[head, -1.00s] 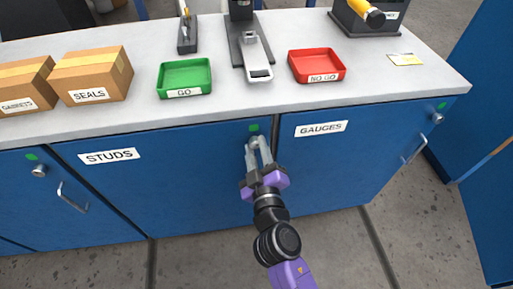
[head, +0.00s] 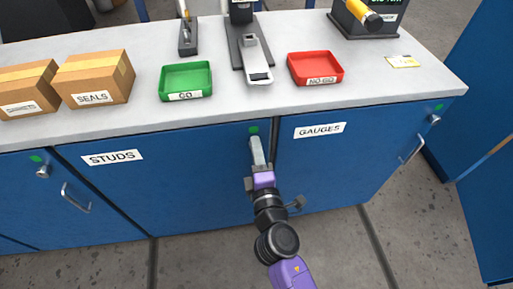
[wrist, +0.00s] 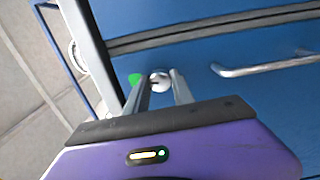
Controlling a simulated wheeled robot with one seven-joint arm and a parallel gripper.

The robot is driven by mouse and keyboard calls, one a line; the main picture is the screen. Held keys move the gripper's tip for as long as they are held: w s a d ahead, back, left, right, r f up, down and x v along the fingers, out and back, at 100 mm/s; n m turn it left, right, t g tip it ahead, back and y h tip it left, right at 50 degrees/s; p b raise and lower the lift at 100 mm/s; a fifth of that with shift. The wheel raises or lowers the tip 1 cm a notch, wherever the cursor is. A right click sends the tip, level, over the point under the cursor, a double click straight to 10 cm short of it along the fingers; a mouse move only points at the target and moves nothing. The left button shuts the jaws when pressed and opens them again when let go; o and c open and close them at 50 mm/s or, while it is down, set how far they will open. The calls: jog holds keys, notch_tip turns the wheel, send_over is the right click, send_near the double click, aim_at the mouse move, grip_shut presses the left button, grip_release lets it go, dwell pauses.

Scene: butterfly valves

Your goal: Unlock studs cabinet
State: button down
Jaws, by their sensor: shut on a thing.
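The studs cabinet (head: 165,185) is a blue door with a white STUDS label (head: 112,157), closed under the grey worktop. Its lock knob (wrist: 160,79) is a small silver round piece in the wrist view, beside a green dot (wrist: 134,79). That dot also shows in the head view (head: 253,129) at the door's upper right corner. My gripper (head: 257,142) reaches that corner, and its fingers hide the knob in the head view. In the wrist view my gripper (wrist: 159,86) has its two fingers on either side of the knob, shut on it.
A silver bar handle (wrist: 265,65) lies right of the knob in the wrist view. The gauges cabinet (head: 345,165) is closed to the right. On the worktop stand a green tray (head: 185,96), a red tray (head: 316,82) and the seals box (head: 95,80). The floor in front is clear.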

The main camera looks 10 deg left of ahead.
jog(key=shift+n, duration=1.1)
jog(key=c, duration=1.1)
grip_release()
jog(key=shift+s, duration=0.1)
jog(key=v, duration=0.7)
jog(key=shift+s+d, duration=0.1)
jog(key=shift+s, duration=0.25)
